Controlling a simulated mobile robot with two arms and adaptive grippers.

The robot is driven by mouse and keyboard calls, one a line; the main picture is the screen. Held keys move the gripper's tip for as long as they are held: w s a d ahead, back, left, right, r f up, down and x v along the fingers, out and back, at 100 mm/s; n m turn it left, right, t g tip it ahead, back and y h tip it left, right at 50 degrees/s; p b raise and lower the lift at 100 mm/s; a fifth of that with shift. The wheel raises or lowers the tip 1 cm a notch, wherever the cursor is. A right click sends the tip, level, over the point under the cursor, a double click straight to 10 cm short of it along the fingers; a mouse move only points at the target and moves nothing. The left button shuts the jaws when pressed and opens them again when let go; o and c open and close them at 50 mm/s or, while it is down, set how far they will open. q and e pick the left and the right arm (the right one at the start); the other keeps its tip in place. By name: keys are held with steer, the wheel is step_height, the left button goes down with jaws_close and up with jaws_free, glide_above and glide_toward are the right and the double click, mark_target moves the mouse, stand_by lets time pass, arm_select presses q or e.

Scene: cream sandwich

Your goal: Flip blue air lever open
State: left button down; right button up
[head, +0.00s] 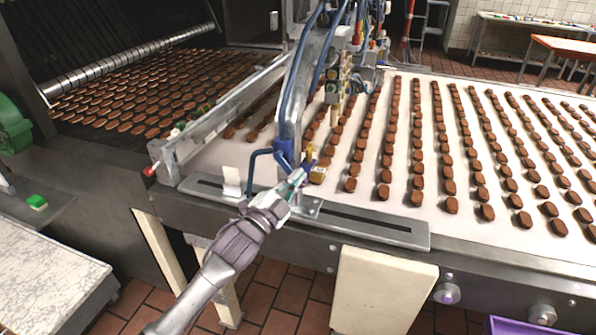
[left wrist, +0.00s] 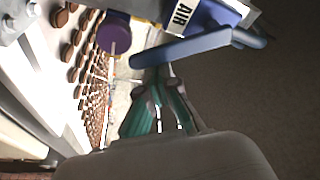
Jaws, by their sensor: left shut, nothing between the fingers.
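The blue air lever (left wrist: 185,47) shows in the left wrist view as a flat blue bar, below a blue valve body with a white AIR label (left wrist: 181,15). In the head view the blue valve (head: 283,149) sits low on the machine's upright, with blue hoses; I cannot make out the lever there. My left gripper (head: 298,176) is beside the valve, shut and empty. In the left wrist view its green-sided fingers (left wrist: 157,73) end right at the lever's lower edge; I cannot tell whether they touch it. My right gripper is not in view.
A white conveyor (head: 330,205) carries rows of brown biscuits past the upright. A purple knob (left wrist: 113,34) is left of the lever in the left wrist view. A red-tipped rod (head: 149,171) sticks out at the conveyor's left. A purple bin (head: 510,326) is at the lower right.

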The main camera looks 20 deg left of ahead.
arm_select(q)
steer(key=shift+a+f+m+g+p, duration=0.4)
steer(key=shift+a+m+p, duration=0.25)
steer(key=shift+m, duration=0.7)
steer(key=shift+a+f+m+g+p, duration=0.45)
steer(key=shift+m+p, duration=0.3)
steer(key=shift+m, duration=0.55)
steer(key=shift+a+f+m+g+p, duration=0.25)
steer(key=shift+a+m+g+p, duration=0.35)
steer(key=shift+m, duration=0.75)
steer(key=shift+a, duration=0.1)
steer(key=v, duration=1.2)
steer(key=shift+f, duration=0.2)
